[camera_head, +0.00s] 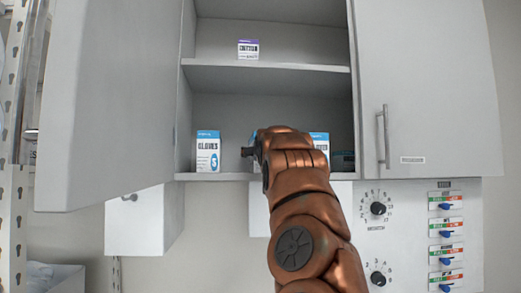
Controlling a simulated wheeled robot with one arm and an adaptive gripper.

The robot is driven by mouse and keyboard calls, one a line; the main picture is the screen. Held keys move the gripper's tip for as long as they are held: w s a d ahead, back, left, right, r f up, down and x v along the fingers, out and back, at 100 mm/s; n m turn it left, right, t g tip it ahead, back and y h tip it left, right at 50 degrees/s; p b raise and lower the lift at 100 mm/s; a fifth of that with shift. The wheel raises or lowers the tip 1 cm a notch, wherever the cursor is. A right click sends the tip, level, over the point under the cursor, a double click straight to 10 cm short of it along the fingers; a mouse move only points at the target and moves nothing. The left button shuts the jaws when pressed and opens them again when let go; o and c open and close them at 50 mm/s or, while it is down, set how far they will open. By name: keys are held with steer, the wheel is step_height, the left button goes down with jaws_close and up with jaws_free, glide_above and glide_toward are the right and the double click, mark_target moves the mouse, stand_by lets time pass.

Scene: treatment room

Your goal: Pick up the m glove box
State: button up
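A white and blue glove box (208,153) stands upright on the lower shelf of the open cabinet, at the left. It reads "GLOVES" with a large S. A second glove box (321,141) stands to the right on the same shelf, mostly hidden behind my arm. Only its blue top edge and the end of its lettering show, so I cannot read its size. My gripper (256,151) is at the far end of my arm in front of the lower shelf, between the two boxes in the picture. My own arm hides most of it, so its fingers and any contact cannot be made out.
A dark blue item (343,160) lies at the right end of the lower shelf (236,177). A purple and white box (248,50) stands on the upper shelf. The left door (105,100) is swung open; the right door (430,90) is shut. Dials and switches are below right.

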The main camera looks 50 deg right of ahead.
steer(key=shift+w+d, duration=0.3)
steer(key=shift+w, duration=0.15)
steer(key=shift+s, duration=0.1)
steer(key=shift+c, duration=0.2)
steer(key=c, duration=1.4)
